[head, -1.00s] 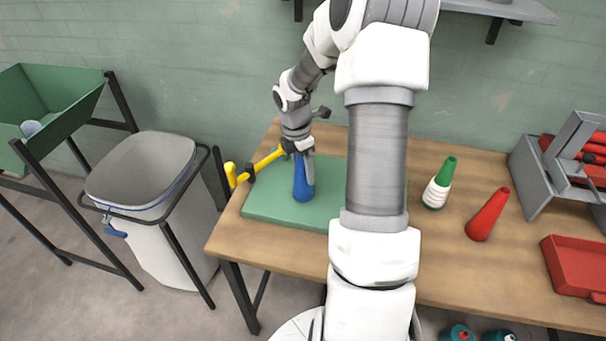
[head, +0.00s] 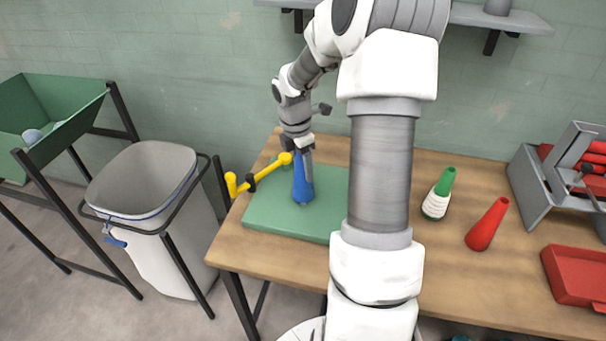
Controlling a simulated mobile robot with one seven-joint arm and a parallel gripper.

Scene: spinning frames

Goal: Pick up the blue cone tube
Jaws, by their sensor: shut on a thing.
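The blue cone tube (head: 302,186) stands roughly upright, its wide end down, over the green mat (head: 262,221) on the wooden table. My gripper (head: 305,160) comes down from above and is shut on the upper part of the blue cone tube. The fingers hide its top. I cannot tell whether its base still touches the mat.
A yellow bar (head: 262,172) with round ends lies just left of the blue cone. A green cone with white yarn (head: 438,195), a red cone (head: 487,224) and a red tray (head: 578,272) are to the right. A grey bin (head: 150,185) stands left of the table.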

